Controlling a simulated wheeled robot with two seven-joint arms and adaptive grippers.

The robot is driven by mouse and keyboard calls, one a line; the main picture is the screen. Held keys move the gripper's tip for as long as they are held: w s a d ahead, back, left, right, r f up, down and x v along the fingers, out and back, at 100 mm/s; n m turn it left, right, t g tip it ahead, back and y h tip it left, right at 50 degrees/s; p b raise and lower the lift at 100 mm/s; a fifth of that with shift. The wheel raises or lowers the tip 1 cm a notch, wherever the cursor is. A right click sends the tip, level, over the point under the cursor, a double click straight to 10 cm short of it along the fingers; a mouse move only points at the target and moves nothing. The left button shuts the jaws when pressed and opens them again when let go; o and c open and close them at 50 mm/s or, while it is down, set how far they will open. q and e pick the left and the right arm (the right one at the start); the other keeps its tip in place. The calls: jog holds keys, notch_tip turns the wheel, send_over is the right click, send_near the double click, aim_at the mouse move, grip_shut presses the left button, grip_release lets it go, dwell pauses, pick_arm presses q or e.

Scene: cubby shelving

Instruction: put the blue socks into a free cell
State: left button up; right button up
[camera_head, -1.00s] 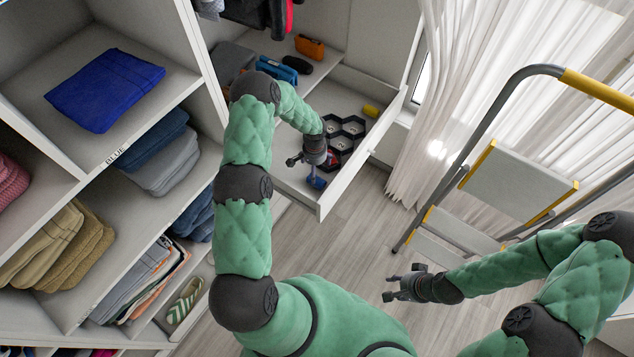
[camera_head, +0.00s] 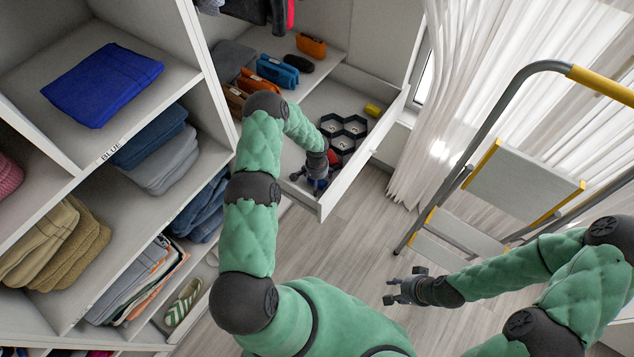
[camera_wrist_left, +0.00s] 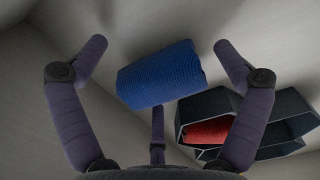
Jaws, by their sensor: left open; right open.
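The blue socks (camera_wrist_left: 160,72) are a rolled bundle lying on the floor of the drawer, outside the organizer. In the head view they (camera_head: 317,184) are mostly hidden by my left gripper (camera_head: 312,180). In the left wrist view my left gripper (camera_wrist_left: 160,75) is open, its fingers spread around the bundle, with no visible grip. A dark hexagonal-cell organizer (camera_wrist_left: 240,103) stands beside the socks; red socks (camera_wrist_left: 207,131) lie in one cell. In the head view several organizer cells (camera_head: 343,132) look empty. My right gripper (camera_head: 397,289) is open and empty above the floor.
The open drawer's front wall (camera_head: 362,160) borders the work area. Yellow socks (camera_head: 372,110) lie in its far corner. Shelves with folded clothes (camera_head: 105,85) stand at the left. A stepladder (camera_head: 520,185) stands at the right.

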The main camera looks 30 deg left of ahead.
pick_arm(q)
jog(key=shift+c, duration=0.3)
jog(key=c, duration=1)
jog(key=shift+r, duration=0.1)
